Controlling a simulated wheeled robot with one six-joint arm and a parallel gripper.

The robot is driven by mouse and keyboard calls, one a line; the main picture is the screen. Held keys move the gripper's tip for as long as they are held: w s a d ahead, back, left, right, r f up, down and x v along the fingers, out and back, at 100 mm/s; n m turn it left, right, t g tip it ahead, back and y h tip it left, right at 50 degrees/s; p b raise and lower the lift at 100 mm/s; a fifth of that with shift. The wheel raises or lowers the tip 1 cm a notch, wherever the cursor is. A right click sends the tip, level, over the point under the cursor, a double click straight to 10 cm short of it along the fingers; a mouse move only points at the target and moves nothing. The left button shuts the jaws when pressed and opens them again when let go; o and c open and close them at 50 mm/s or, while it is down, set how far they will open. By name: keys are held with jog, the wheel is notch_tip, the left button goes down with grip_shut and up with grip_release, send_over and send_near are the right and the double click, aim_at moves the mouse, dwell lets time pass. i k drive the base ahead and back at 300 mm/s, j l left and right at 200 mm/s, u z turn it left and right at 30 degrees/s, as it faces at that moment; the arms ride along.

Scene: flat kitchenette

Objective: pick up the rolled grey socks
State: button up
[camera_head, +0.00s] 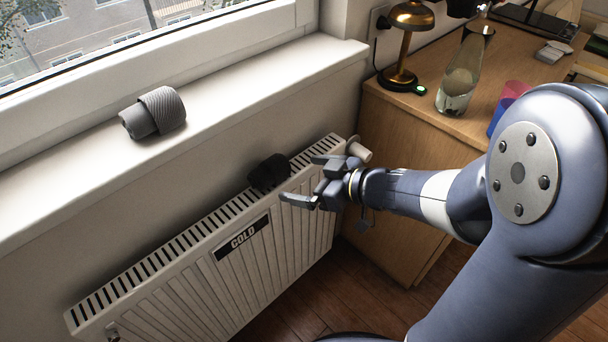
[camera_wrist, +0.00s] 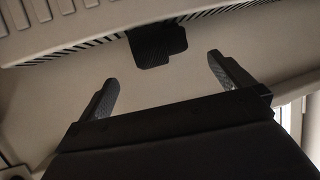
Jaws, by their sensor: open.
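The rolled grey socks (camera_head: 154,113) lie on the white windowsill in the head view, left of and above my gripper. My gripper (camera_head: 300,180) is open and empty, in front of the radiator's top right end. A second, black rolled item (camera_head: 269,172) sits on the radiator's top grille, just beyond my fingertips. In the wrist view my two fingers (camera_wrist: 165,95) are spread apart, and the black item (camera_wrist: 157,45) shows ahead, between and beyond them. The grey socks cannot be made out in the wrist view.
The white radiator (camera_head: 290,225) with a "COLD" label stands below the windowsill (camera_head: 230,85). A wooden cabinet (camera_head: 410,150) at right bears a brass lamp (camera_head: 405,45) and a glass carafe (camera_head: 464,75). The sill right of the socks is clear.

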aim_at(162, 108)
jog(key=u, duration=1.65)
